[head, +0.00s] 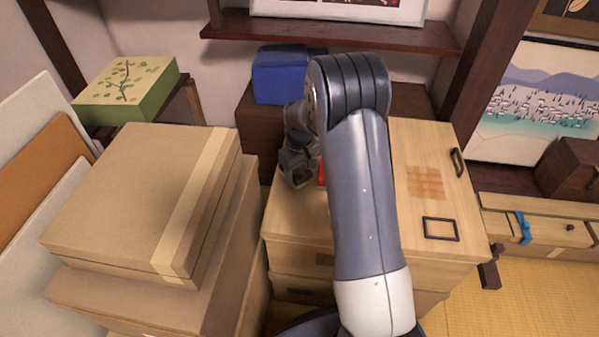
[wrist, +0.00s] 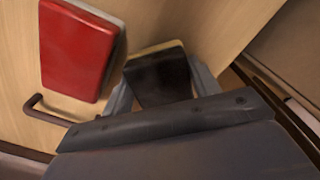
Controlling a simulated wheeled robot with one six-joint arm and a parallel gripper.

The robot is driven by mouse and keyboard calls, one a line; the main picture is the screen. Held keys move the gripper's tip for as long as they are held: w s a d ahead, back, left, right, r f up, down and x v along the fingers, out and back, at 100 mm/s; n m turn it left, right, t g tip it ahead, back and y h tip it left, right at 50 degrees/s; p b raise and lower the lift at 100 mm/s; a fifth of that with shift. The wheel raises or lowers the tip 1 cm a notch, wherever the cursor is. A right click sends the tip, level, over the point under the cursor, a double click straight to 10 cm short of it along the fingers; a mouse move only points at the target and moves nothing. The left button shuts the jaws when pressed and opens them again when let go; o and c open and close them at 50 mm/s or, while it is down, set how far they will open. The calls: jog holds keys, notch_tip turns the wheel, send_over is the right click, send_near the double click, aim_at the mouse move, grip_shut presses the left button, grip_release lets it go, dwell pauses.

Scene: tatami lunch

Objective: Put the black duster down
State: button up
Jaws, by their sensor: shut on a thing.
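The black duster (wrist: 160,77) is between the two fingers of my gripper (wrist: 162,82) in the wrist view. It is a dark block with a pale yellowish strip along its far edge. My gripper is shut on it. Behind it is the pale wooden top of the chest (wrist: 150,20); I cannot tell whether the duster touches that top. In the head view my gripper (head: 298,176) is over the left back part of the chest top (head: 300,222). The duster cannot be made out clearly there.
A red flat object (wrist: 78,48) lies beside the duster, mostly hidden by my arm in the head view. A dark handle (wrist: 52,110) is near it. The chest top also bears a brown checkered square (head: 426,183) and a dark frame (head: 441,228). Cardboard boxes (head: 130,200) stand left.

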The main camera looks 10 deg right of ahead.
aim_at(300, 172)
jog(key=shift+f, duration=0.2)
jog(key=o, duration=0.9)
jog(key=shift+r, duration=0.1)
notch_tip(300, 172, up, 12)
jog(key=p, duration=0.3)
jog(key=shift+r, duration=0.15)
